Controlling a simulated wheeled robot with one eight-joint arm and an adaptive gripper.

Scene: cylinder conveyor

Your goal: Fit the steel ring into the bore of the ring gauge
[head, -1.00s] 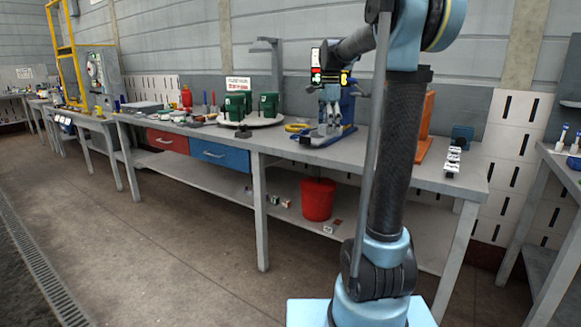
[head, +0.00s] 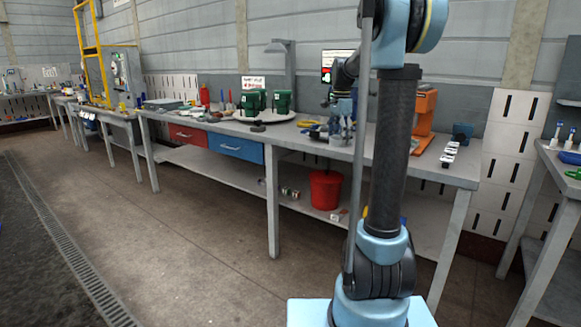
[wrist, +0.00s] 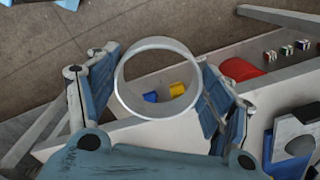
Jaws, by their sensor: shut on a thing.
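The steel ring (wrist: 160,43) is a thin, pale hollow ring, held between the two blue-padded fingers of my gripper (wrist: 157,80) in the wrist view. The fingers press on its left and right sides, and its opening faces the camera. In the head view my gripper (head: 340,108) is above the right half of the long grey bench (head: 382,165), small and partly lost against the objects behind it. I cannot pick out the ring gauge with certainty in either view.
A red bucket (head: 326,189) stands on the bench's lower shelf. Two green machines (head: 253,102) stand on a round pale plate at the back. An orange stand (head: 424,115) is right of my arm. Blue and yellow pieces (wrist: 177,89) show through the ring.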

